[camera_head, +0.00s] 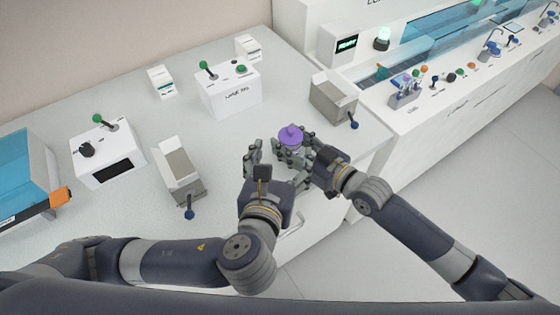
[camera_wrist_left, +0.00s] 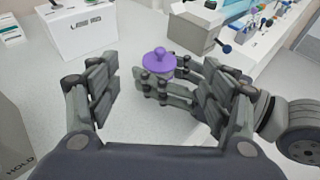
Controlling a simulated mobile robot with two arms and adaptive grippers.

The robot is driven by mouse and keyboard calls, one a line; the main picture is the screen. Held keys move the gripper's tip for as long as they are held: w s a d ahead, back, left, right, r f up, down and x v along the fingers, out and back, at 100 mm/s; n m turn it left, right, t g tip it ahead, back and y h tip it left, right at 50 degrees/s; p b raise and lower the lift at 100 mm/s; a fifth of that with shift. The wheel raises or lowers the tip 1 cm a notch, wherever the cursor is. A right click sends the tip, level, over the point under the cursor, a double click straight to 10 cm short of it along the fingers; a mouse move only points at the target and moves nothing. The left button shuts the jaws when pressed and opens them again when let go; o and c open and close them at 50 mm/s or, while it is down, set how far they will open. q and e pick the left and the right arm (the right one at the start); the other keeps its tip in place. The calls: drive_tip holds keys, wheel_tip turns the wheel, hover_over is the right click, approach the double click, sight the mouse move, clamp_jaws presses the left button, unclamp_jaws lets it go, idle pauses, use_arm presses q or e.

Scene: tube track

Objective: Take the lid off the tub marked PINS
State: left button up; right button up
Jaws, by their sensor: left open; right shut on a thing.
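A purple lid (camera_head: 291,135) with a round knob sits on a small tub near the table's front right edge. The lid also shows in the left wrist view (camera_wrist_left: 159,61). The tub's body is mostly hidden by grey fingers, and no PINS marking is readable. My right gripper (camera_head: 292,154) is shut on the tub below the lid, coming from the right. My left gripper (camera_head: 276,166) is open in front of the tub. In the left wrist view, its fingers stand apart with the lid and tub beyond and between them.
A grey bin with a blue-knobbed lever (camera_head: 179,170) stands left of the grippers, and a similar bin (camera_head: 334,97) stands behind right. White boxes with green-knobbed levers (camera_head: 228,90) (camera_head: 107,152) stand behind and left. The table's right edge is close to the right gripper.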

sight(290, 131)
use_arm(q)
drive_tip(key=x, duration=1)
drive_tip(key=shift+s, duration=0.1)
drive_tip(key=c, duration=1.3)
drive_tip(key=shift+r, duration=0.25)
drive_tip(key=shift+d+r, duration=0.1)
drive_tip(key=shift+r, duration=0.85)
drive_tip(key=shift+r, duration=2)
use_arm(e)
drive_tip(key=o, duration=1.6)
